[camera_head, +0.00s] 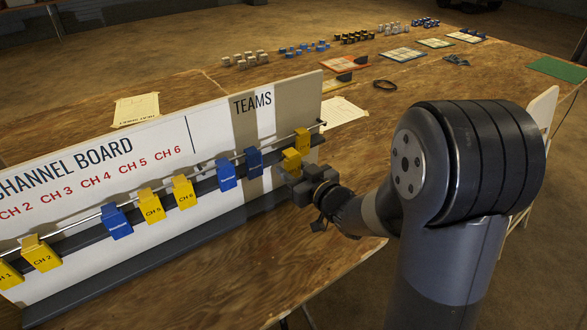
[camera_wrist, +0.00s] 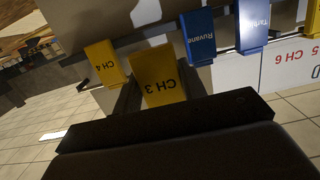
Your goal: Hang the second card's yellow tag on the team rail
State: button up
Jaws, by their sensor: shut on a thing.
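My gripper (camera_head: 302,184) is at the right end of the channel board, shut on the yellow CH 3 tag (camera_wrist: 160,72). In the head view this tag (camera_head: 291,161) is just in front of the rail; I cannot tell whether it touches the rail. The yellow CH 4 tag (camera_head: 302,141) hangs near the rail's end, beside the held tag; it also shows in the wrist view (camera_wrist: 104,63).
Yellow CH 6 (camera_head: 184,191), CH 5 (camera_head: 151,205), CH 2 (camera_head: 40,253) and CH 1 (camera_head: 8,275) tags and a blue tag (camera_head: 116,222) hang further left. A paper (camera_head: 342,113) lies behind the board's right end. Several small blocks and cards are far back.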

jog(key=shift+x, duration=4)
jog(key=shift+f, duration=0.15)
jog(key=o, duration=1)
jog(key=v, duration=1)
jog(key=shift+s+d+b, duration=0.25)
jog(key=shift+s+b, duration=0.05)
jog(key=shift+b, duration=0.05)
jog(key=shift+w+a, duration=0.1)
